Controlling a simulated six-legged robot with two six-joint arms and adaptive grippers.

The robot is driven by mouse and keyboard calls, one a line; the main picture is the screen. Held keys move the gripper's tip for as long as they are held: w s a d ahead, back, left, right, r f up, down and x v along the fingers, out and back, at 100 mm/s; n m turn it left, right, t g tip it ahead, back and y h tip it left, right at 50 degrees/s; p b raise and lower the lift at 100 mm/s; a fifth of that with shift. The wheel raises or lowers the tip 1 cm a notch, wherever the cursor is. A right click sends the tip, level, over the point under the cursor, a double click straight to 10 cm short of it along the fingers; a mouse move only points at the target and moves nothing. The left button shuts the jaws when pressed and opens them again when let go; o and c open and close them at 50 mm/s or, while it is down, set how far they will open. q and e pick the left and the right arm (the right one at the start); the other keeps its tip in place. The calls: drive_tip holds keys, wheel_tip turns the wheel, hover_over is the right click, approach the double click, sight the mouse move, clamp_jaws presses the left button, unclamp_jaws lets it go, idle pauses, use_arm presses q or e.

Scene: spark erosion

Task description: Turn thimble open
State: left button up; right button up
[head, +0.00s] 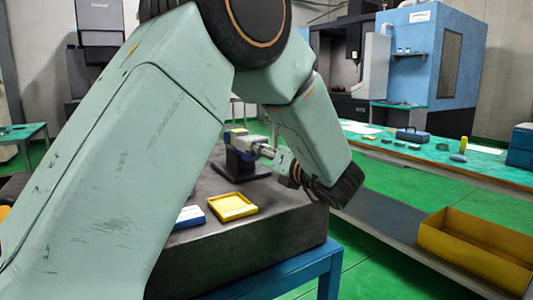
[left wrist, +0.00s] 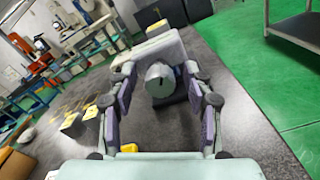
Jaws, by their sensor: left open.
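The micrometer (head: 240,141) sits in a dark stand (head: 238,170) on the dark stone slab, and its silver thimble (head: 265,150) points right, toward my left gripper. My left gripper (head: 280,160) comes back toward the thimble from the right, partly hidden by its own wrist. In the left wrist view the thimble end (left wrist: 159,80) faces the camera. The open left fingers (left wrist: 160,72) stand on either side of it, with gaps showing. I cannot tell the thimble's scale reading. My right gripper is not in view.
A yellow tray (head: 232,207) and a blue box (head: 189,217) lie on the slab (head: 255,238) in front of the stand. A workbench (head: 465,166) with small tools is at right, above a yellow bin (head: 478,247). My left arm hides much of the left side.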

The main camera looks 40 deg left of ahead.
use_arm(q)
clamp_jaws()
drive_tip(key=n+b, duration=0.3)
drive_tip(key=b, duration=0.5)
drive_tip(key=shift+f+b, duration=0.2)
drive_tip(key=shift+b, duration=0.1)
drive_tip(key=shift+n+b, duration=0.5)
drive_tip(key=shift+b, duration=0.2)
drive_tip(key=shift+r+n+b, duration=0.15)
drive_tip(key=shift+n+b, duration=0.15)
drive_tip(key=shift+n, duration=0.1)
unclamp_jaws()
